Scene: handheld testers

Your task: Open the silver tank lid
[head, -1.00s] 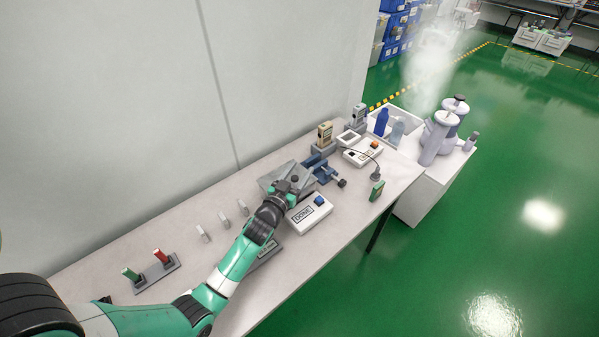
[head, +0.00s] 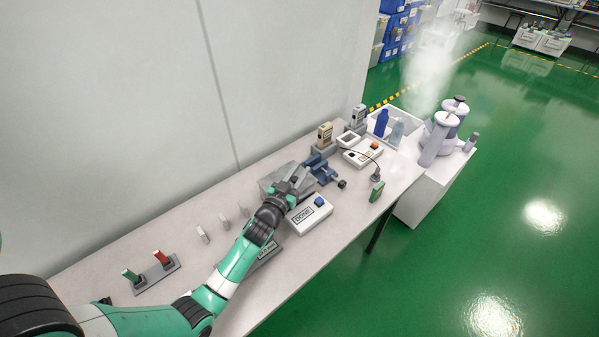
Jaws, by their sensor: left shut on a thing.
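The silver tank (head: 268,183) is a small grey metal box at the middle of the bench, close to the wall. My left gripper (head: 293,182) is at its right side, shut on what appears to be the lid's handle. The gripper and wrist cover much of the tank and lid. I cannot tell how far the lid is raised. My right gripper is not in view.
A white box marked DONE (head: 309,213) stands just right of my left wrist. A blue vise (head: 322,171) is behind it. A red and green lever stand (head: 157,274) and several small pale blocks (head: 203,235) are at left. Bottles stand at far right.

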